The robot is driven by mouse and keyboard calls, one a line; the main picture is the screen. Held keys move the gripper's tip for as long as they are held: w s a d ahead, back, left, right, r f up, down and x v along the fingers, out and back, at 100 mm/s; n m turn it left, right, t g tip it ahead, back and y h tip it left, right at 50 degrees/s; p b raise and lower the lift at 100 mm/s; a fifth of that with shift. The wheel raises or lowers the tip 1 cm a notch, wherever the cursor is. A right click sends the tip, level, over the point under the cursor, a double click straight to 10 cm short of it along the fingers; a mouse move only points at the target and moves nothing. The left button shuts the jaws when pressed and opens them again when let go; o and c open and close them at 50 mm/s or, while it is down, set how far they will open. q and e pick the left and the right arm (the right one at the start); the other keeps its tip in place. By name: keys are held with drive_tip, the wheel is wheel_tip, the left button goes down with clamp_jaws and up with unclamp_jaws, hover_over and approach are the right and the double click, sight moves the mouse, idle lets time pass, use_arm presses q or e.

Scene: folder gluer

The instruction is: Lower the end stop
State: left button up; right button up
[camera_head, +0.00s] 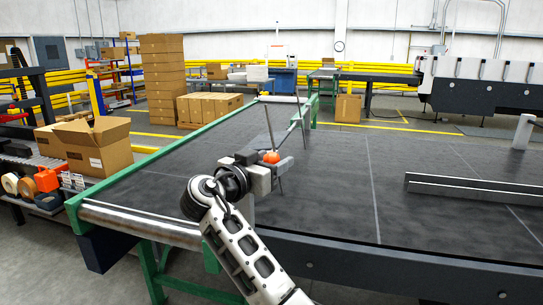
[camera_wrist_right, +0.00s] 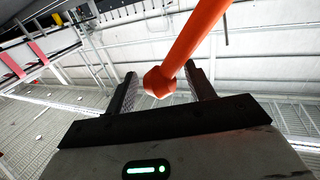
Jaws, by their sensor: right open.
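An orange handle with a rounded end (camera_wrist_right: 161,82) reaches between the two fingers of my right gripper (camera_wrist_right: 163,88) in the right wrist view. The gripper is open around it; I cannot tell whether either finger touches it. In the head view the orange end (camera_head: 271,157) shows at my right gripper (camera_head: 275,170), above the dark conveyor belt (camera_head: 330,190). Thin metal rods (camera_head: 268,125) rise beside it. I cannot tell for certain which metal parts form the end stop, and its lower part is hidden by my gripper. My left gripper is out of view.
A long low metal rail (camera_head: 470,189) lies on the belt at right, with a light post (camera_head: 523,132) behind it. A metal roller (camera_head: 140,222) and green frame (camera_head: 72,212) edge the belt at left. An open carton (camera_head: 97,152) stands beyond it.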

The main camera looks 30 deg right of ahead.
drive_tip(key=shift+w+d, duration=0.1)
drive_tip(key=shift+d, duration=0.1)
clamp_jaws()
drive_tip(key=shift+a, duration=0.1)
